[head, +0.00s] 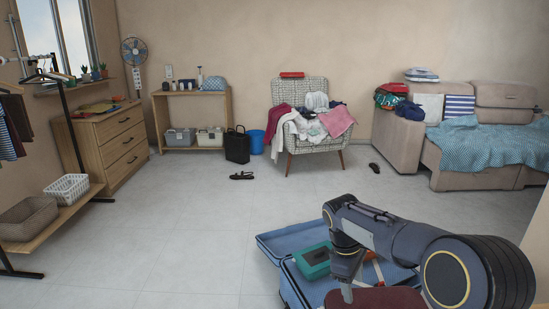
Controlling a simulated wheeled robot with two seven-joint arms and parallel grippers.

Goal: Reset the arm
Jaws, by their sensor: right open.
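My right arm reaches in from the right, and its gripper (347,288) points down over an open blue suitcase (274,243) on the floor. The jaws look apart, with nothing seen between them. A teal item (313,262) lies in the suitcase just left of the gripper. A dark red item (385,298) lies at the bottom edge, close to the fingertips; I cannot tell whether they touch it. The arm hides part of the suitcase. My left gripper is not in view.
An armchair (286,93) piled with clothes stands at the back, with a sofa (402,141) to its right. A wooden dresser (113,146) and a clothes rack with baskets (27,217) stand left. Black sandals (242,176) lie on the floor. The tiled floor (170,230) left of the suitcase is clear.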

